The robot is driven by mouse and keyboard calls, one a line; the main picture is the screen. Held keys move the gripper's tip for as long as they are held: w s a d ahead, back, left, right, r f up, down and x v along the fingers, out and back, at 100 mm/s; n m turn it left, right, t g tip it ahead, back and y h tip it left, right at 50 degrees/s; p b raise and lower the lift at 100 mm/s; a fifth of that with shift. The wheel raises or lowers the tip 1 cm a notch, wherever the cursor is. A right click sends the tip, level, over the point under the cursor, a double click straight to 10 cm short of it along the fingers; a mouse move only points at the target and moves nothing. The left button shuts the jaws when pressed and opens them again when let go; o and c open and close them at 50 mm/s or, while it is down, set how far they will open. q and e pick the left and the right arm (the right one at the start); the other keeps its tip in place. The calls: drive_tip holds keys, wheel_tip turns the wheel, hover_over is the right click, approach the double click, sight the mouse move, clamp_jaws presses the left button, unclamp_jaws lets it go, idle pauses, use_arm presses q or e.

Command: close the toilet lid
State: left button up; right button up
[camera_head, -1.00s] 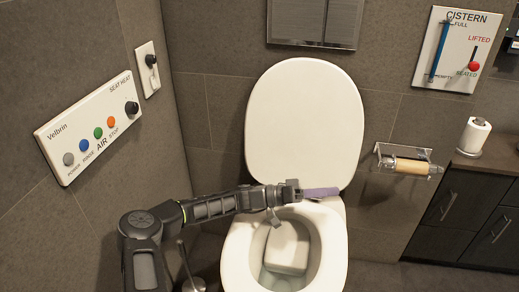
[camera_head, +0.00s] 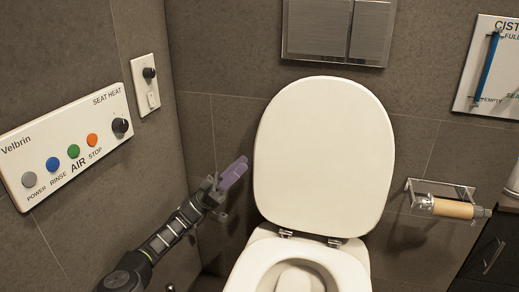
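The white toilet lid (camera_head: 322,155) stands upright, leaning back towards the tiled wall. Its hinges show at its bottom edge. The white toilet seat and bowl (camera_head: 247,272) are below it, cut off by the bottom of the view, with the bowl's opening uncovered. My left gripper (camera_head: 234,172) is to the left of the lid, apart from it, with its purple fingers pointing up and right. From this angle I cannot tell whether the fingers are parted. My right gripper is not in view.
A control panel (camera_head: 66,140) and a small switch plate (camera_head: 150,87) are on the left wall. A flush plate (camera_head: 335,30) is above the lid. A paper roll holder (camera_head: 447,205) and a dark cabinet (camera_head: 490,250) are at the right.

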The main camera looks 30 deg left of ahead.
sight(258, 150)
use_arm(q)
drive_tip(key=shift+x, duration=4)
drive_tip(key=shift+c, duration=0.2)
clamp_jaws()
drive_tip(key=shift+f, duration=0.1)
